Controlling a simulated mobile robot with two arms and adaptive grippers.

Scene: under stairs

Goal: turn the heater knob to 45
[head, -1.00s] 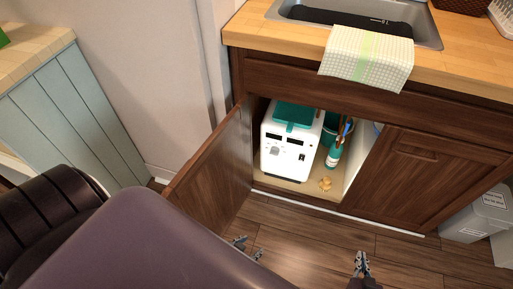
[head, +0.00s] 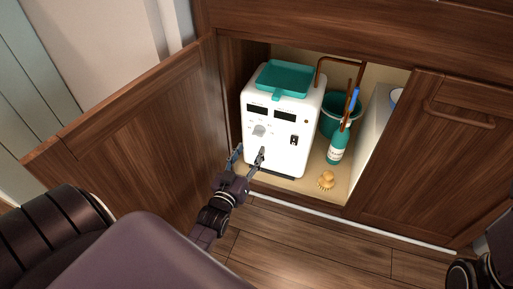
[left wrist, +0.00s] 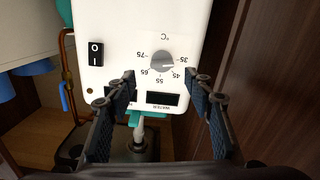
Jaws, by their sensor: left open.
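The white heater (head: 285,145) with a teal lid stands inside the open cabinet. Its grey knob (head: 259,131) is on the front, at the left under two dark displays. In the left wrist view the heater face appears upside down; the knob (left wrist: 162,62) has marks 35 to 75 around it, and its exact pointing is unclear. My left gripper (head: 249,156) is open and empty, in front of the heater and below the knob in the head view. In the left wrist view its fingers (left wrist: 160,80) are spread, with the knob between and beyond their tips, apart from it.
The open cabinet door (head: 140,125) stands left of my left arm. A power switch (left wrist: 96,53) is beside the knob. A teal bottle (head: 337,145), a teal bucket (head: 333,112) and a wooden brush (head: 326,180) are to the heater's right. Bare floor lies in front.

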